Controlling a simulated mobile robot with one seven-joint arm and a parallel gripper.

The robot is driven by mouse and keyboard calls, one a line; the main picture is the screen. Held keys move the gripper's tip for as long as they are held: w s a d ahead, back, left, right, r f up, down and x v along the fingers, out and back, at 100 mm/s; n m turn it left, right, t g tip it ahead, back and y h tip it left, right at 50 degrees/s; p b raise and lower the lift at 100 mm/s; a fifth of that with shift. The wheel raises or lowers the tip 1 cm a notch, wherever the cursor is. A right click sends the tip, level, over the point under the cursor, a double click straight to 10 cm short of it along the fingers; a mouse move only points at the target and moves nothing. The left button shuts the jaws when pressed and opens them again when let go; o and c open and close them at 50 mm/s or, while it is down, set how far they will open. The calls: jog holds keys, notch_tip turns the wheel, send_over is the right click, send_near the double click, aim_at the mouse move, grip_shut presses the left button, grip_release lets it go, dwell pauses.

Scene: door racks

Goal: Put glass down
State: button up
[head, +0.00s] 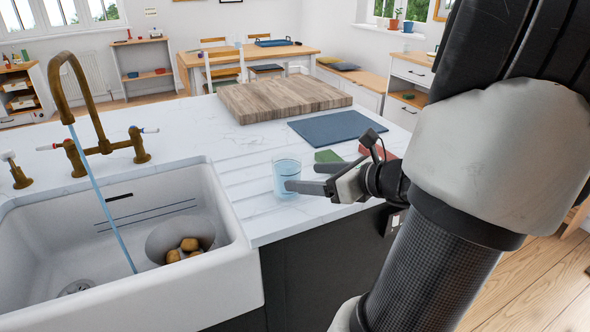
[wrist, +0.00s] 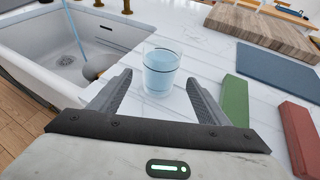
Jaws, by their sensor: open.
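The glass (head: 286,177) is clear with bluish water in it. It stands upright on the white marbled counter (head: 240,142), close to the right of the sink. In the wrist view the glass (wrist: 160,72) is just ahead of my gripper's fingertips, roughly centred between them. My gripper (head: 300,180) comes in from the right, low over the counter, with its fingers spread. The fingers (wrist: 158,85) are apart and nothing is clamped between them. In the head view a fingertip lies close to the glass; I cannot tell if it touches.
The white sink (head: 230,270) holds a bowl with brown potatoes (head: 189,245), and the brass tap (head: 92,110) is running. A green block (wrist: 234,100) and a red block (wrist: 298,138) lie right of the gripper. A blue mat (head: 337,127) and wooden board (head: 285,97) lie farther back.

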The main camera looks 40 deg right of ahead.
jog(key=v, duration=0.3)
jog(key=shift+s+d+r+p, duration=0.1)
jog(key=shift+s+p, duration=0.25)
